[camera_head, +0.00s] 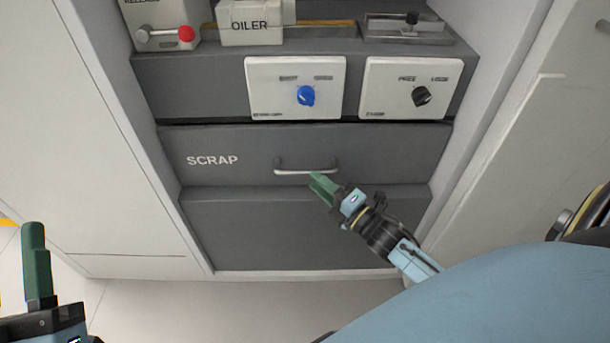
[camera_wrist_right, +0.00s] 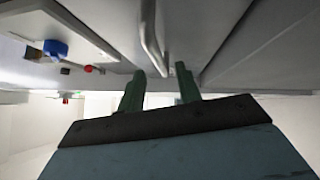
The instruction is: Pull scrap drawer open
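The grey scrap drawer (camera_head: 255,146) carries the white word SCRAP and sits under the panel with knobs. Its front looks almost flush with the cabinet. Its metal bar handle (camera_head: 306,171) is right of the word. My right gripper (camera_head: 318,182) has its green fingertips at the handle's lower edge in the head view. In the right wrist view the gripper (camera_wrist_right: 158,85) is open, its two fingers apart, with the handle (camera_wrist_right: 152,40) ahead and between their tips. I cannot tell whether they touch. My left gripper (camera_head: 36,245) is at the lower left, away from the drawer; its opening is unclear.
Above the drawer are a blue knob (camera_head: 306,96) and a black knob (camera_head: 422,96) on white plates. An OILER box (camera_head: 250,25) and a red-tipped lever (camera_head: 186,34) stand higher up. White cabinet walls flank both sides. The floor in front is clear.

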